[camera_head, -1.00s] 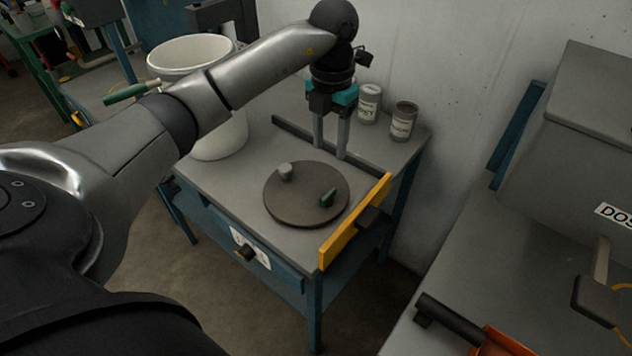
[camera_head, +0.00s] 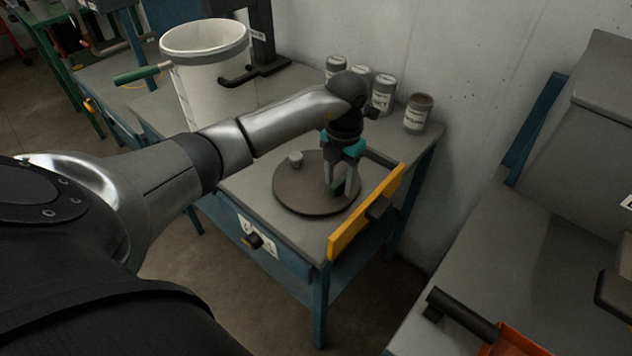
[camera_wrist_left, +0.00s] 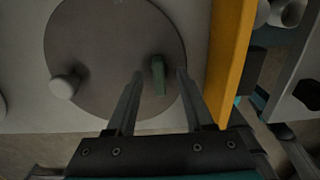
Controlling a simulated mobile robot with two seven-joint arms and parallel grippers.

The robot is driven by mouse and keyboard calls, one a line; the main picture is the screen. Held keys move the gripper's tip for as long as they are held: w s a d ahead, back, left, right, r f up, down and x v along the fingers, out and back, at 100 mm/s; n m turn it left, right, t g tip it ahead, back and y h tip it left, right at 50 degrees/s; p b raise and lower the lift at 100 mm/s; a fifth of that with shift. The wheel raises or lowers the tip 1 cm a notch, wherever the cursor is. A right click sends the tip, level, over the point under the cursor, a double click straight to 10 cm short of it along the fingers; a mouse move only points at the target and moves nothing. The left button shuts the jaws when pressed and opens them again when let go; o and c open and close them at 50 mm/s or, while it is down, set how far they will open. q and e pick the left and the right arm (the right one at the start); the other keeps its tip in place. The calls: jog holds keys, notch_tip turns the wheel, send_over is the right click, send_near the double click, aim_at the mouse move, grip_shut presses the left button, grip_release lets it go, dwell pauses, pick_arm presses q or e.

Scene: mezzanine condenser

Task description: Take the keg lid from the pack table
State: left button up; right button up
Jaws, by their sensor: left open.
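The keg lid (camera_head: 300,197) is a dark grey-brown round disc lying flat on the grey pack table (camera_head: 243,187). It carries a pale round knob (camera_head: 295,158) and a small green handle (camera_head: 339,187). In the left wrist view the lid (camera_wrist_left: 110,40) shows with the pale knob at its left and the green handle (camera_wrist_left: 158,76) at its right. My left gripper (camera_head: 339,186) points down over the right part of the lid. Its fingers (camera_wrist_left: 160,72) are open on either side of the green handle; I cannot tell whether they touch it. My right gripper is not in view.
A yellow bar (camera_head: 366,213) stands along the table's right edge, close to the gripper. A white bucket (camera_head: 207,75) stands at the back left. Several labelled cans (camera_head: 384,93) stand by the wall. A grey bench (camera_head: 500,270) is at the right.

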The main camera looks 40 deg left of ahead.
pick_arm(q)
jog(key=shift+f, duration=0.5)
jog(key=shift+c, duration=0.4)
grip_shut()
dwell(0.6)
